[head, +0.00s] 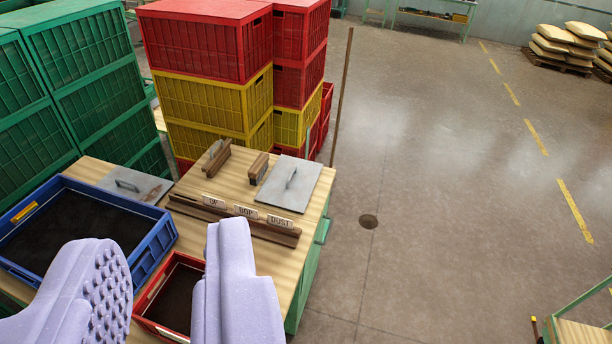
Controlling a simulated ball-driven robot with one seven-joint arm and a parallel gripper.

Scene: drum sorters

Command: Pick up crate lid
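My gripper (166,245) is in the lower left, its two pale lilac fingers wide apart with nothing held between them. A flat grey lid-like plate with a raised handle (304,185) lies on the wooden bench top (225,182), up and right of the fingers and apart from them. A second grey plate with a handle (148,187) lies behind the blue crate (163,230), partly hidden by it. I cannot tell which plate is the crate lid. The blue crate and a small red crate (151,327) hold dark material; the fingers hide parts of both.
Wooden-backed tools (216,161) (258,167) lie on the bench behind a labelled strip (220,213). Green crates (85,70) and red (200,40) and yellow crates (205,100) are stacked behind. A pole (342,90) stands right of them. The floor at right is mostly clear.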

